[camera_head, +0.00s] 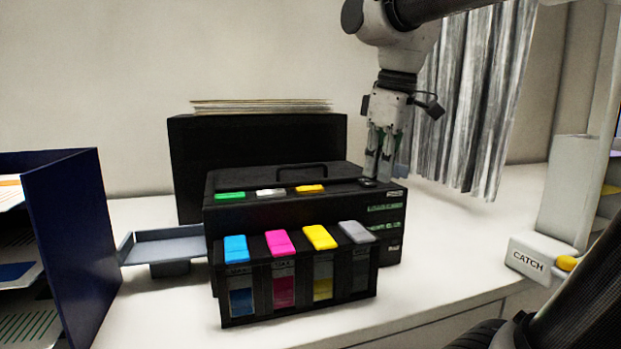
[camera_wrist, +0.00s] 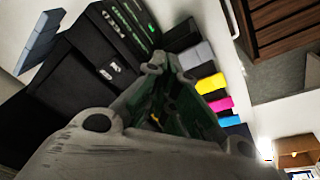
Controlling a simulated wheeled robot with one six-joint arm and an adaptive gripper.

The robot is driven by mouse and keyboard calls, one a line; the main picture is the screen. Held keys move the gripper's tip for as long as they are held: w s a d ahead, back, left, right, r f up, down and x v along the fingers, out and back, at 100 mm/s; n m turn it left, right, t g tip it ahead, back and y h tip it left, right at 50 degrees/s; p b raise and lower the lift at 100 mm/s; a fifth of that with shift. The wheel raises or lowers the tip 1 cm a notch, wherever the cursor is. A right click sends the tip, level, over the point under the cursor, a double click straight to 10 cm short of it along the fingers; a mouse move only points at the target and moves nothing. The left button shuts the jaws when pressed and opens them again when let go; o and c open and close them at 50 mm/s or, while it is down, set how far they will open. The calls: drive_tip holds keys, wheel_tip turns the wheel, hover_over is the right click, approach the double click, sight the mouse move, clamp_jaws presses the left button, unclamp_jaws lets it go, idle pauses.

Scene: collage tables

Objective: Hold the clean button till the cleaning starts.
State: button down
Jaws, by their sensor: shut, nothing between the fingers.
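The black printer (camera_head: 290,208) stands on the white table, with green (camera_head: 230,195), white (camera_head: 271,192) and yellow (camera_head: 310,188) pads along its top front edge. A dark button-like patch (camera_head: 366,183) lies at the top right corner. My gripper (camera_head: 378,178) points down with its fingers closed and empty, its tips at or just above this corner; I cannot tell whether they touch. In the wrist view my gripper (camera_wrist: 168,68) shows beside the printer (camera_wrist: 105,55). Small labels (camera_head: 385,209) on the printer's right front are too small to read, so the clean button is not identifiable by name.
Cyan, magenta, yellow and grey cartridges sit in a black rack (camera_head: 295,290) before the printer. A blue shelf unit (camera_head: 75,235) stands left, beside a grey tray (camera_head: 165,247). A white box marked CATCH (camera_head: 535,258) stands right.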

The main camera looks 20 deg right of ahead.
drive_tip(key=w+a+r+n+g, duration=0.1)
drive_tip(key=w+a+r+n, duration=0.4)
drive_tip(key=a+r, duration=0.1)
wheel_tip(320, 180, up, 5)
drive_tip(key=n+g, duration=0.1)
drive_tip(key=n, duration=0.4)
hover_over(302, 188)
drive_tip(key=shift+s, duration=0.1)
wheel_tip(302, 188, down, 14)
drive_tip(key=shift+r, duration=0.1)
